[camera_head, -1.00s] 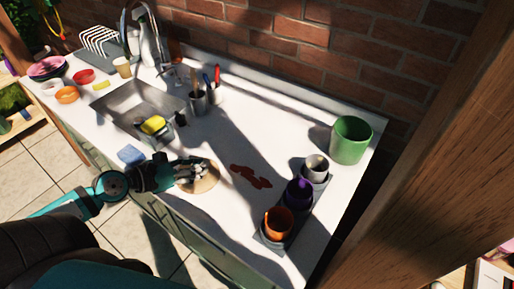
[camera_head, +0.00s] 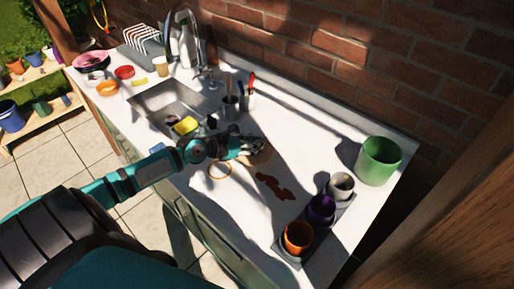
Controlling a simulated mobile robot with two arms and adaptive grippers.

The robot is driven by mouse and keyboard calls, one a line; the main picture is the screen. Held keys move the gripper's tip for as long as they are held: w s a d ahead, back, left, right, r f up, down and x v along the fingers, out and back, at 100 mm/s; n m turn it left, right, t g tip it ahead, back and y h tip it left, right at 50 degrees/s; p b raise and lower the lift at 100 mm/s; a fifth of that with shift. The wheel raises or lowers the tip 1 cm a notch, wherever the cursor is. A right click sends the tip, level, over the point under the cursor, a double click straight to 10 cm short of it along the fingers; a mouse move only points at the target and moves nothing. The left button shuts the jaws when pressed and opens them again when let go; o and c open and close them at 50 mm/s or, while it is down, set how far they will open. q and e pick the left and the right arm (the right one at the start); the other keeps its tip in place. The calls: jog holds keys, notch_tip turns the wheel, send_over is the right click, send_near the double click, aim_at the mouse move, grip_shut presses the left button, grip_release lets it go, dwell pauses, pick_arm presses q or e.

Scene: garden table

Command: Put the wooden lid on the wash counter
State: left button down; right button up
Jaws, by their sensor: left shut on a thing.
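My left gripper (camera_head: 247,147) is shut on the wooden lid (camera_head: 262,155), a flat light-brown disc partly hidden by the fingers. The lid is over the white wash counter (camera_head: 300,135), right of the sink; I cannot tell whether it touches the surface. A thin orange-brown ring with a pale inside (camera_head: 219,170) shows just left of and nearer than the lid, close to the counter's front edge. My right gripper is not in view.
A reddish-brown stain (camera_head: 273,187) lies near the lid. A tray with an orange pot (camera_head: 298,237), a purple pot (camera_head: 321,209) and a grey pot (camera_head: 341,185) stands to the right, near a green pot (camera_head: 378,161). A sink (camera_head: 168,103) and utensil cup (camera_head: 230,107) are left.

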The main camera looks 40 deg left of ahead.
pick_arm(q)
jog(key=shift+w, duration=0.3)
notch_tip(320, 180, down, 3)
jog(key=shift+f+b, duration=0.15)
jog(key=shift+b, duration=0.6)
jog(key=shift+f, duration=0.15)
jog(key=c, duration=1.2)
grip_release()
jog(key=shift+c, duration=0.2)
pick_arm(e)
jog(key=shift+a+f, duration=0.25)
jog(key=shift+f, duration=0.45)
